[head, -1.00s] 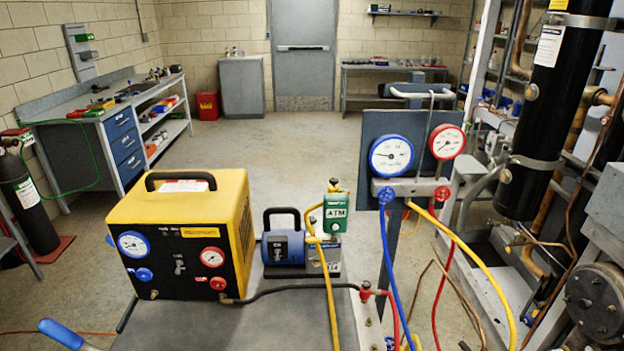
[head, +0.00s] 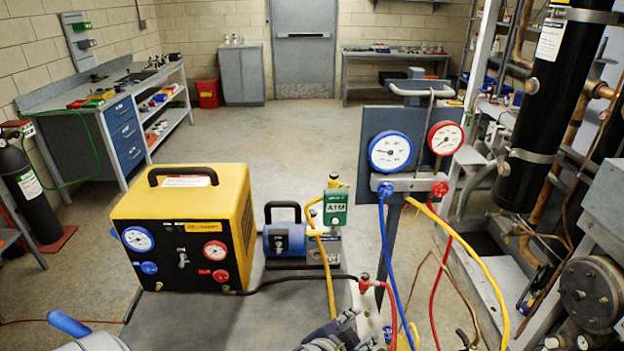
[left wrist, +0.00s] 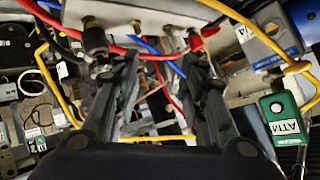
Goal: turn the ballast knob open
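The ballast knob cannot be picked out for certain. In the left wrist view the green gauge (left wrist: 283,117) is at the right and the blue pump body (left wrist: 268,35) at upper right. My left gripper (head: 345,331) is low in the head view, nearer than the pump and apart from it. In the left wrist view its fingers (left wrist: 160,75) are spread and empty. My right gripper is not seen.
The yellow recovery machine (head: 184,230) stands left of the pump. The gauge manifold (head: 412,184) with blue, red and yellow hoses is at the right. A black hose (head: 300,277) crosses the bench top (head: 215,315). Hoses hang close around my left gripper.

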